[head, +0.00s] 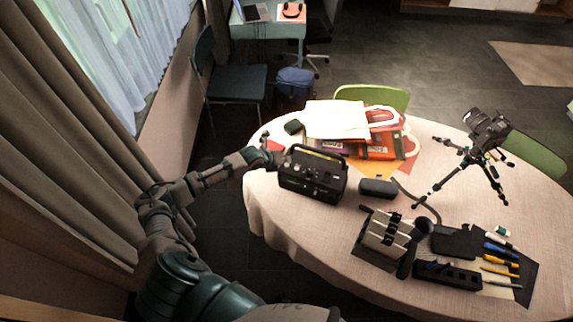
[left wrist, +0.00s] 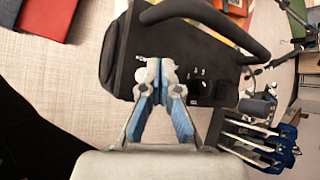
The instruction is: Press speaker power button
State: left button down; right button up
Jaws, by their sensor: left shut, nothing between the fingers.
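The black speaker (head: 312,178) stands upright on the near left part of the round table, its handle across the top. Small knobs and switches show on its panel, too small to read in the head view. In the left wrist view the speaker (left wrist: 205,50) fills the upper middle, with a dark round knob (left wrist: 202,88) and small light switches beside it. My left gripper (head: 275,158) is at the speaker's left end. Its closed fingertips (left wrist: 154,75) are empty and overlap the panel's edge in the wrist view; contact cannot be told. My right gripper is not in view.
Behind the speaker are an orange and white bag (head: 385,140) and papers. A dark case (head: 378,187) lies to its right. A silver and black rack-like object (head: 384,238), tools (head: 500,260) and a camera tripod (head: 482,150) stand farther right. Curtains hang on the left.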

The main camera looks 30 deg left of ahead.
aim_at(286, 166)
pick_arm(q)
jog(key=shift+r+p, duration=2.05)
jog(key=shift+r, duration=0.55)
jog(key=shift+f, duration=0.1)
